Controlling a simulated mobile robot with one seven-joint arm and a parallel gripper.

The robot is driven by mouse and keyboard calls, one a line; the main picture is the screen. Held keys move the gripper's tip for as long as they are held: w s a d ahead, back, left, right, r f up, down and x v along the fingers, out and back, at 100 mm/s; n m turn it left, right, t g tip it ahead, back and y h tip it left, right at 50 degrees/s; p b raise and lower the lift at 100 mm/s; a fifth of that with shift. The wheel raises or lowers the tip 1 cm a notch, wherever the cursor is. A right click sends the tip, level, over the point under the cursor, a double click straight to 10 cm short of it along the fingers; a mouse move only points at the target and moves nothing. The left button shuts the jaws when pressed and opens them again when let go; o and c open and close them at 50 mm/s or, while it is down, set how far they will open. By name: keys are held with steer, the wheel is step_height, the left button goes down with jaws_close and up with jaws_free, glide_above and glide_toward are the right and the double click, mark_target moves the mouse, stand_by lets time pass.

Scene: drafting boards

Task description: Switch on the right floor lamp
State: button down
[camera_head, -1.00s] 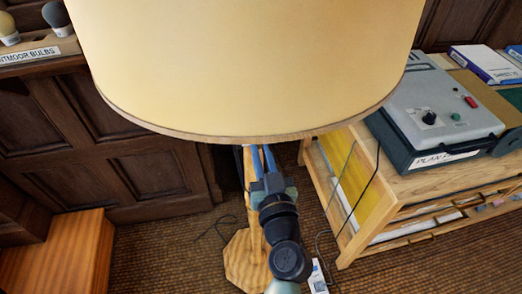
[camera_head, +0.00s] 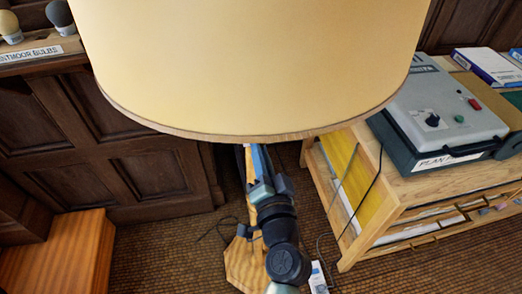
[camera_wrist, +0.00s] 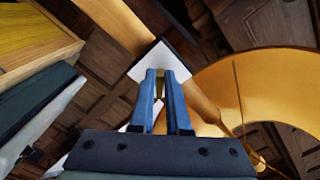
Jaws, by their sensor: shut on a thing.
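The floor lamp has a large cream shade (camera_head: 250,70) that fills the top middle of the head view. Its wooden foot (camera_head: 240,265) stands on the floor below, and its post is partly hidden behind my arm. My gripper (camera_head: 257,158) is just under the shade's rim, beside the post. In the wrist view the blue fingers of my gripper (camera_wrist: 161,80) are shut on a small brass-coloured part (camera_wrist: 159,86). It is too small to tell its exact form. The post (camera_wrist: 203,103) runs close beside the fingers, and the shade (camera_wrist: 270,85) is at right.
A wooden cabinet (camera_head: 405,205) stands at right, carrying a grey-and-dark machine (camera_head: 440,112) and boxes. Cords hang by its side and lie on the floor. A wooden block (camera_head: 70,250) and a panelled wall are at left. Bulbs sit on a ledge at upper left.

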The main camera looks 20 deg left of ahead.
steer(key=m+p, duration=0.1)
steer(key=m, duration=0.5)
steer(key=m+p, duration=0.1)
steer(key=m, duration=0.2)
steer(key=shift+s+r+p, duration=0.1)
steer(key=shift+r+p, duration=0.2)
steer(key=shift+m, duration=0.4)
steer(key=c, duration=0.9)
jaws_free()
steer(key=shift+a, duration=0.1)
steer(key=shift+b+v, duration=1.45)
steer(key=shift+v, duration=5.05)
